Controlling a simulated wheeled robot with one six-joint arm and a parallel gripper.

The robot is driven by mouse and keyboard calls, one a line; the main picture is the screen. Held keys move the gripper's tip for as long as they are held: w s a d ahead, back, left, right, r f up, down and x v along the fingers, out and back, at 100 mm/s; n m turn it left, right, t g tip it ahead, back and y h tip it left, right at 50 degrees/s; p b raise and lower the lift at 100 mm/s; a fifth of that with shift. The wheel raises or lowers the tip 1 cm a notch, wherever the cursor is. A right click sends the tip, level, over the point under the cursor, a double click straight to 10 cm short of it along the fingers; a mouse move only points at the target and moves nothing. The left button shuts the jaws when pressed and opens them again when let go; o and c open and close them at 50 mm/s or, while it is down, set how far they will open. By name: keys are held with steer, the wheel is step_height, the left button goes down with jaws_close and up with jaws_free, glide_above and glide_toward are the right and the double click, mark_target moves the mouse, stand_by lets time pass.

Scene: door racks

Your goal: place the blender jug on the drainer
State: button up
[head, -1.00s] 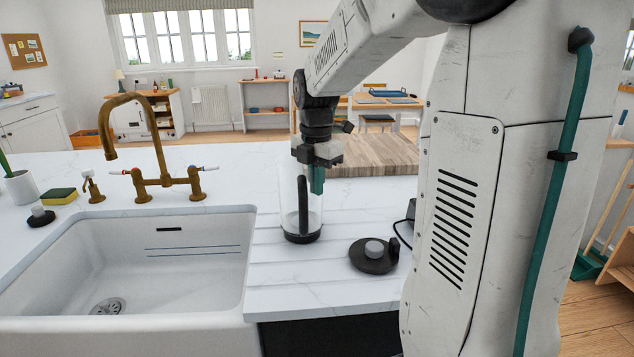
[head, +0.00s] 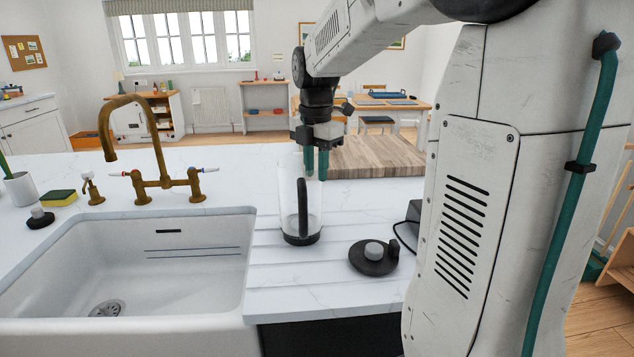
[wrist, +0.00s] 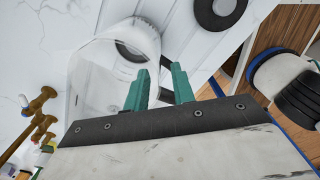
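The blender jug (head: 313,222), clear with a black base and black handle, stands upright on the grooved drainer (head: 276,275) right of the sink. In the wrist view the jug (wrist: 97,75) lies left of my fingers, its dark base ring showing at its far end. My gripper (head: 316,174) is above, near the jug's top and handle. Its two green fingers are apart with a gap between them. They also show apart in the wrist view (wrist: 160,82). Whether a finger still touches the handle is hard to tell.
A dark round piece with a grey knob (head: 374,256) sits on the drainer right of the jug. The white sink (head: 130,265) and brass tap (head: 150,170) are to the left. A wooden board (head: 375,157) lies behind.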

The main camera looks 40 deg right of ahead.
step_height(320, 180, up, 8)
steer(key=shift+f, duration=0.2)
steer(key=s+a+f+m, duration=0.5)
steer(key=s+a+m, duration=0.3)
steer(key=s+m, duration=0.2)
steer(key=s+a+f+m+t, duration=0.1)
steer(key=s+a+f+m, duration=0.5)
steer(key=s, duration=0.7)
steer(key=a+m, duration=0.2)
steer(key=m, duration=0.1)
steer(key=shift+a+m, duration=0.3)
steer(key=shift+m, duration=0.1)
